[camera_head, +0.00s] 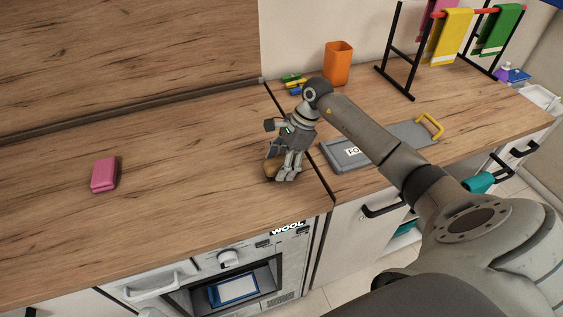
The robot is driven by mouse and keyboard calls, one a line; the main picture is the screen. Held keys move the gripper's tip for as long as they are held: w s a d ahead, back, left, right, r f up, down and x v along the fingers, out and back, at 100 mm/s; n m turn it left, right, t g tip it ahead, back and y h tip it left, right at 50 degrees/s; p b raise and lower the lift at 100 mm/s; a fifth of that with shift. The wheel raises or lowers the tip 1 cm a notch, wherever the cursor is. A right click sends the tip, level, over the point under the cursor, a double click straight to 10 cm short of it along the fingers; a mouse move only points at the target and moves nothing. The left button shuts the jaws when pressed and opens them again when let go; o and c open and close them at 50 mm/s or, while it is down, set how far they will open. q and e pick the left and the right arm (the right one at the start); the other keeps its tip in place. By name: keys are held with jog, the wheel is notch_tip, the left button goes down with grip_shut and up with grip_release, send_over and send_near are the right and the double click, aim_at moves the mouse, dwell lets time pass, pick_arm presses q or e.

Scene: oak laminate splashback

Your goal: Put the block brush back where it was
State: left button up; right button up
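A small brown, wooden-looking thing, which looks like the block brush (271,167), is at the fingers of my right gripper (284,165), low over the wooden counter near its front edge. The gripper points down and hides much of the brush. I cannot tell whether the fingers are closed on it or only beside it, nor whether it touches the counter. My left gripper is out of view.
A pink block (104,175) lies on the counter's left. An orange cup (338,63) and small coloured items (294,82) stand behind my gripper. A towel rack (401,60) stands at the back right.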

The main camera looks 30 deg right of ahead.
jog(key=shift+r, duration=0.1)
jog(key=shift+r, duration=0.15)
jog(key=b+v, duration=0.2)
jog(key=v, duration=0.8)
jog(key=shift+d+r, duration=0.25)
jog(key=shift+r, duration=0.05)
jog(key=shift+s+d+r, duration=0.1)
jog(key=shift+d+r, duration=0.1)
jog(key=shift+r, duration=0.35)
